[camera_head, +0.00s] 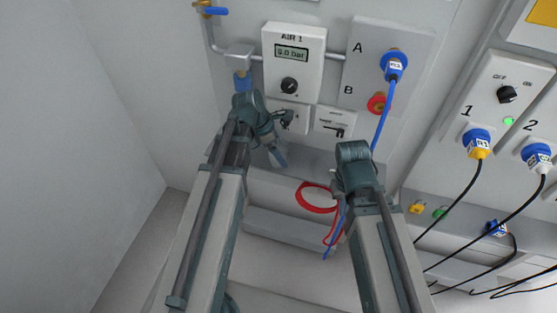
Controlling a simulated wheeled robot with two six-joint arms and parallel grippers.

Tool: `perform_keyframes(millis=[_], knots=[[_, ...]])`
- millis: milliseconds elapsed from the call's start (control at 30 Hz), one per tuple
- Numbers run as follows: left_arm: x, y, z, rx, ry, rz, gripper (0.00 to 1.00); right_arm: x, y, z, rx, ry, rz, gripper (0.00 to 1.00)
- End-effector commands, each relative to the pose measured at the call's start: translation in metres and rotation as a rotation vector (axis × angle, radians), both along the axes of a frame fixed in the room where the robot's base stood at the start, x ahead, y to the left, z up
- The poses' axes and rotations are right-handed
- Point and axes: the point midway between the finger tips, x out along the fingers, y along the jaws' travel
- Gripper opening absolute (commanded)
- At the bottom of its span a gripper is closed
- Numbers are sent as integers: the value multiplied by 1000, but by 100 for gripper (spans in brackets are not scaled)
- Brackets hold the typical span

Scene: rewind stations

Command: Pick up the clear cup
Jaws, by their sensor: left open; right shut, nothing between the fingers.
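A small pale bluish, see-through-looking piece (278,155) shows on the grey ledge just below my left gripper; it may be the clear cup, but it is small and partly covered. My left gripper (276,126) is open, above and close to that piece; I cannot tell whether they touch. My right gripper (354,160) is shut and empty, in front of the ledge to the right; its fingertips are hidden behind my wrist.
The AIR 1 panel (293,60) reads about 6.0 bar. A blue part (242,82) hangs under the white pipe block (239,57). A red hose loop (315,198) lies between my arms. A blue hose (383,115) hangs from port A. Black cables (450,200) crowd the right.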

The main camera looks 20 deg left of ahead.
Motion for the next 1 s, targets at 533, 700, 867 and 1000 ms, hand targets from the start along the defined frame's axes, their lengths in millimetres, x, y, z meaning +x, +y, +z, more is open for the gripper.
perform_keyframes(millis=[533, 700, 867, 1000], knots=[[3, -6, -15, 0, 0, 0, 71, 0, 0, -15, 0, 0, 0, 0], [3, -6, -15, 0, 0, 0, 41, 0, 0, -15, 0, 0, 0, 0], [3, -6, -15, 0, 0, 0, 29, 0, 0, -15, 0, 0, 0, 0], [3, -6, -15, 0, 0, 0, 29, 0, 0, -15, 0, 0, 0, 0]])
